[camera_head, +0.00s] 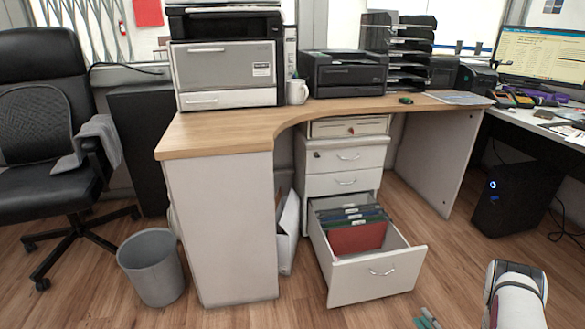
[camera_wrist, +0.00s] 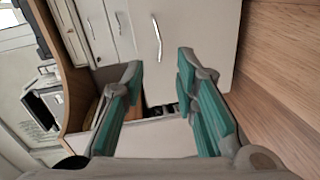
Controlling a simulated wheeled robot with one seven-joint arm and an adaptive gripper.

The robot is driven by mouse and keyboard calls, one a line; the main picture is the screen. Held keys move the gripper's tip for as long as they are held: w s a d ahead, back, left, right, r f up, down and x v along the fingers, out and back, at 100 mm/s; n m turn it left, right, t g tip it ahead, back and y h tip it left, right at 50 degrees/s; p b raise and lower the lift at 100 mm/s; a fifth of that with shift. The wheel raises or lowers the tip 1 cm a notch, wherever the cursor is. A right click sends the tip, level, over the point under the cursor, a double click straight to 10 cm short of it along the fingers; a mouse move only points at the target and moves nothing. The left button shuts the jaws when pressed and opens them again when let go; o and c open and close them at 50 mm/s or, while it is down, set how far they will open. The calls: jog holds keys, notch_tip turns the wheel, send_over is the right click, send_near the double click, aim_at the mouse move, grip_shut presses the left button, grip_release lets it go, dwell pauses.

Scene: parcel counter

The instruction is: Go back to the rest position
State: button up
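My gripper (camera_wrist: 159,68) is open in the wrist view, with its two teal-padded fingers apart and nothing between them. Its teal finger pads (camera_head: 428,319) also show at the bottom edge of the head view, in front of the open drawer (camera_head: 373,278). The drawer's light front with a metal handle (camera_wrist: 157,38) lies beyond the fingertips in the wrist view. The drawer is pulled out and holds several hanging files, with a red one (camera_head: 356,238) nearest. The rest of my gripper is cut off in the head view.
The wooden-topped desk (camera_head: 222,134) carries printers and a white mug (camera_head: 297,92). A grey bin (camera_head: 152,268) stands at the left, by a black office chair (camera_head: 45,128). A black computer tower (camera_head: 510,196) stands at the right. Bare wooden floor shows between the drawer and tower.

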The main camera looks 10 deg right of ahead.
jog(key=w+d+r+m+g+h, duration=0.1)
jog(key=w+d+r+g, duration=0.15)
jog(key=w+r, duration=0.5)
jog(key=w+d+r+m+g+h, duration=0.2)
jog(key=w+d+r, duration=0.1)
jog(key=w+r, duration=0.4)
jog(key=a+r+m+g+h, duration=0.1)
jog(key=a+r+m+g, duration=0.15)
jog(key=r, duration=0.75)
jog(key=a+r+m+g, duration=0.1)
jog(key=a+r+m, duration=0.15)
jog(key=r, duration=0.65)
jog(key=s+a+r+m+g, duration=0.4)
jog(key=s+a+r+m, duration=0.1)
jog(key=s+a+r, duration=1.05)
jog(key=s+a+r+m+g+y, duration=0.1)
jog(key=s+a, duration=0.4)
jog(key=s, duration=0.5)
jog(key=s+a+r+m+g+y, duration=0.1)
jog(key=s+a+m+g, duration=0.1)
jog(key=s+a, duration=0.55)
jog(key=s+a+r+m+g+y, duration=0.1)
jog(key=s+a, duration=0.2)
jog(key=s, duration=0.9)
notch_tip(320, 180, up, 36)
jog(key=t+p, duration=0.3)
jog(key=p, duration=3.1)
jog(key=shift+r+t+p, duration=0.25)
jog(key=shift+t+p, duration=0.05)
jog(key=shift+p, duration=0.1)
